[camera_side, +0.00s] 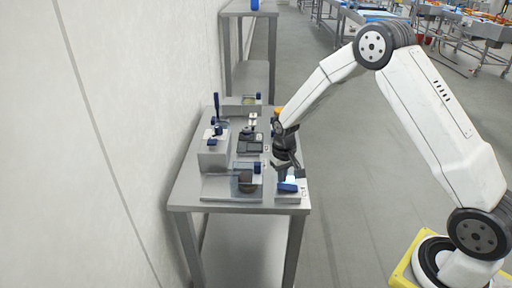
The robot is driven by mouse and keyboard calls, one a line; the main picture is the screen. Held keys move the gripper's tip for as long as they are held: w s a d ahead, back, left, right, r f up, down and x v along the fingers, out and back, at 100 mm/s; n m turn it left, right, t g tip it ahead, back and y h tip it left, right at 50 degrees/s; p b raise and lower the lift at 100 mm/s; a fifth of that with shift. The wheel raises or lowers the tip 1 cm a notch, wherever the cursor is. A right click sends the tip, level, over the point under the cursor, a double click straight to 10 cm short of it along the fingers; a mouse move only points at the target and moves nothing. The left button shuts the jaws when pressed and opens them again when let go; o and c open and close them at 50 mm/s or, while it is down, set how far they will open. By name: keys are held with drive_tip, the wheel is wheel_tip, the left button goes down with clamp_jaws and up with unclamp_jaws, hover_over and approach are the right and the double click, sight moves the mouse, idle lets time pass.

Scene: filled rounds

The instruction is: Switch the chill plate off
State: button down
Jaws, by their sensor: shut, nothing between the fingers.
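My gripper (287,170) is shut and empty, pointing down over the front right part of the steel table. Just below its fingertips is a small flat unit (289,198) with a blue part (288,187) and a pale bright patch. At this size I cannot tell whether the fingertips touch it. To its left lies a flat grey plate (218,188) with a dark round piece and a blue-ended part on it. I cannot tell for certain which of these is the chill plate, and no switch position is readable.
A grey box (213,155) with blue knobs stands on the table's left side, near the wall. Dark flat items (250,140) lie mid-table, and a shallow grey tray (240,102) is at the back. A strip of bare steel (240,208) runs along the front edge.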

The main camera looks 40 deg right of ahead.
sight(282, 188)
drive_tip(key=shift+f, duration=1.05)
idle(0.9)
drive_tip(key=shift+r, duration=3.55)
drive_tip(key=shift+s+a+r, duration=0.2)
drive_tip(key=shift+s+r, duration=0.1)
drive_tip(key=shift+s, duration=0.1)
drive_tip(key=s+a+r+n+t, duration=0.1)
drive_tip(key=s+a+r, duration=0.1)
drive_tip(key=s, duration=0.7)
drive_tip(key=s+a+r+n+t, duration=0.1)
drive_tip(key=s+a+r+n, duration=0.1)
drive_tip(key=s, duration=0.6)
drive_tip(key=shift+s+a+r+t, duration=0.35)
drive_tip(key=shift+a+r, duration=0.2)
drive_tip(key=shift+a, duration=0.5)
